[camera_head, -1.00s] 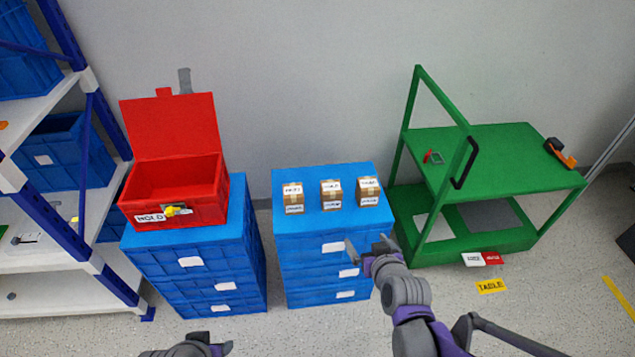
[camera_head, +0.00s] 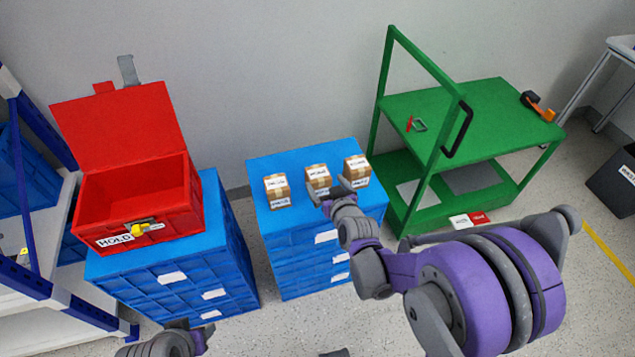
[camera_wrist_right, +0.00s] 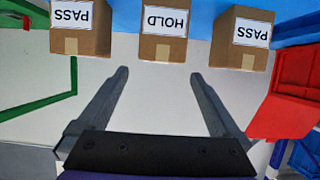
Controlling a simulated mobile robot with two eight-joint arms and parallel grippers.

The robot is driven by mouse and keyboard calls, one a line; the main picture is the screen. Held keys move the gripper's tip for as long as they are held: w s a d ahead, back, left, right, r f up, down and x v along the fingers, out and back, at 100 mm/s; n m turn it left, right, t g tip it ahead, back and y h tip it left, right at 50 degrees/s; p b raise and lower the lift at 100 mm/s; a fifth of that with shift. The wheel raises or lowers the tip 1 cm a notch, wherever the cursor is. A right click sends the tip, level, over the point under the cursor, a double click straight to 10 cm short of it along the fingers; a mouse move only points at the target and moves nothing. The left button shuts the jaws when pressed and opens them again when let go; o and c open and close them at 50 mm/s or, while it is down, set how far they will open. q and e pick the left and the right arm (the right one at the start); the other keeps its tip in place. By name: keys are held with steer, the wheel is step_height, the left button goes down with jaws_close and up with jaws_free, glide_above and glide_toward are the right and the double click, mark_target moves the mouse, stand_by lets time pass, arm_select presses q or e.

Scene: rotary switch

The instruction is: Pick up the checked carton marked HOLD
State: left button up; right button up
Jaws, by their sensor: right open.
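Three small brown cartons stand in a row on a blue crate stack (camera_head: 276,232). The middle carton (camera_head: 316,176) reads HOLD in the right wrist view (camera_wrist_right: 163,47), where the labels appear upside down. The cartons on either side, (camera_wrist_right: 80,40) and (camera_wrist_right: 241,50), read PASS. My right gripper (camera_head: 331,190) is open and empty. It is just in front of the middle carton, partly covering it in the head view. In the wrist view its fingers (camera_wrist_right: 158,75) are spread, apart from the carton and pointing towards it. My left gripper (camera_head: 185,338) is low at the bottom edge, its jaws unclear.
An open red box (camera_head: 150,205) labelled HOLD, with a yellow padlock-like piece, stands on another blue crate stack (camera_head: 175,275) at left. A green trolley (camera_head: 490,115) with a tall frame is close on the right. A shelf rack (camera_head: 30,280) is at far left.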

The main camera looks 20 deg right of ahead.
mark_target(319, 177)
steer(key=x, duration=0.5)
steer(key=shift+w+a+f+b, duration=0.15)
steer(key=shift+f+b, duration=0.15)
steer(key=shift+b, duration=0.05)
steer(key=c, duration=1.4)
